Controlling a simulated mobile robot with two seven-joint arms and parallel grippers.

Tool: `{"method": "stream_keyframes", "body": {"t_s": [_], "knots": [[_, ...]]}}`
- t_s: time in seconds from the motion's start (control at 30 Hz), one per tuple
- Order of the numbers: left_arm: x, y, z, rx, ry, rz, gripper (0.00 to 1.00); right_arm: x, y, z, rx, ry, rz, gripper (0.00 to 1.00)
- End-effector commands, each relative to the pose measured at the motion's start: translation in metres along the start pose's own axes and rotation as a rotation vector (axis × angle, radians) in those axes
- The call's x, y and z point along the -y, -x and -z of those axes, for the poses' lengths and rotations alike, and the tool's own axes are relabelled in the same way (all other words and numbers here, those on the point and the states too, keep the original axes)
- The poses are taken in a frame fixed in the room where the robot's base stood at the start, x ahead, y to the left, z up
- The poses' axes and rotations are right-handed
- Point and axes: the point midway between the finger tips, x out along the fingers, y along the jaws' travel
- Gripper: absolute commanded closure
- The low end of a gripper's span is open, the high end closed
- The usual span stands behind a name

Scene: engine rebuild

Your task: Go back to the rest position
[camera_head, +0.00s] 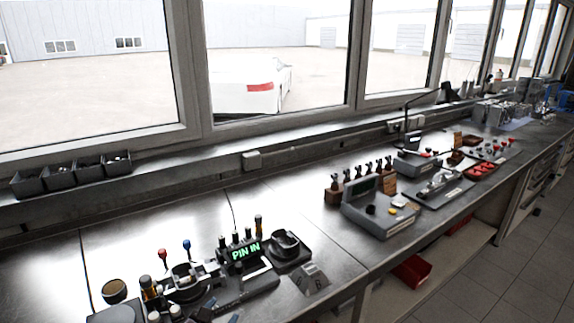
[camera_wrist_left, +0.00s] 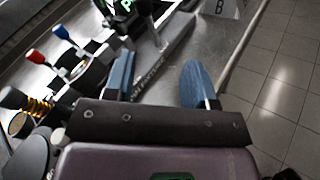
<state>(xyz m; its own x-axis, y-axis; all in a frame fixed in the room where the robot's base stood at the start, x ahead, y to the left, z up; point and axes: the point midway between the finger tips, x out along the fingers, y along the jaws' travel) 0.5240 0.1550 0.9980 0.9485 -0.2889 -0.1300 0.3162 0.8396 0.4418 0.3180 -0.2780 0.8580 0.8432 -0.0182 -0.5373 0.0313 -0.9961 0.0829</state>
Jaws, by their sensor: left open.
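My left gripper (camera_head: 221,311) shows only in part at the bottom edge of the head view, in front of the fixture with the green "PIN IN" display (camera_head: 246,251). In the left wrist view the left gripper (camera_wrist_left: 160,80) has its two blue fingers spread wide apart. My right gripper is in neither view.
Near the left gripper stand a red-knobbed lever (camera_head: 163,254), a blue-knobbed lever (camera_head: 187,244) and a dark round cup (camera_head: 285,242). A grey device (camera_head: 380,212) stands further right. Small dark bins (camera_head: 60,177) line the window side. Floor (camera_wrist_left: 285,85) lies beyond the bench edge.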

Motion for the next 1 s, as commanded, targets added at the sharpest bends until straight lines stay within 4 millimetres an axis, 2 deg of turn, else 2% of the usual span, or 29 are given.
{"method": "stream_keyframes", "body": {"t_s": [0.1, 0.37, 0.6, 0.8, 1.0], "knots": [[0.006, 0.027, 0.011, -0.066, -0.319, 0.105, 0.49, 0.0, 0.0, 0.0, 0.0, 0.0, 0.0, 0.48], [0.016, 0.091, 0.038, -0.172, -0.999, 0.395, 0.49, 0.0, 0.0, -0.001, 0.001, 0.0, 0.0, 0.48], [0.015, 0.162, 0.061, -0.205, -1.555, 0.748, 0.49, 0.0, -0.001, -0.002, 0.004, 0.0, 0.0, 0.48], [0.008, 0.214, 0.071, -0.176, -1.867, 1.033, 0.49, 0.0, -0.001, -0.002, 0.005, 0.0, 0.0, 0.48], [0.003, 0.247, 0.073, -0.131, -2.024, 1.223, 0.49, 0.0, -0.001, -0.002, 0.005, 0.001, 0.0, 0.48]]}}
